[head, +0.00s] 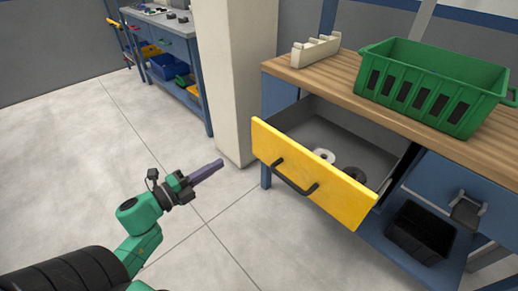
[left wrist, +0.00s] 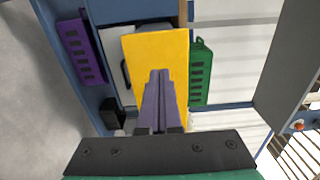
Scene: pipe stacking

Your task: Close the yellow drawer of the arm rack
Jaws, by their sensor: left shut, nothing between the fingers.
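The yellow drawer (head: 315,172) of the wood-topped rack is pulled well out, and its grey inside shows. Its front has a dark bar handle (head: 294,177). A white ring (head: 324,156) and a dark ring (head: 354,174) lie in it. My left gripper (head: 218,165), with purple fingers, is shut and empty, left of the drawer front and apart from it. In the left wrist view the shut fingers (left wrist: 159,80) overlap the yellow front (left wrist: 159,48); contact cannot be told there. My right gripper is out of view.
A green crate (head: 432,82) and a cream holder (head: 316,50) stand on the wooden top (head: 335,84). A black bin (head: 420,232) is on the lower shelf. A pale pillar (head: 232,75) stands behind the drawer. The floor to the left is clear.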

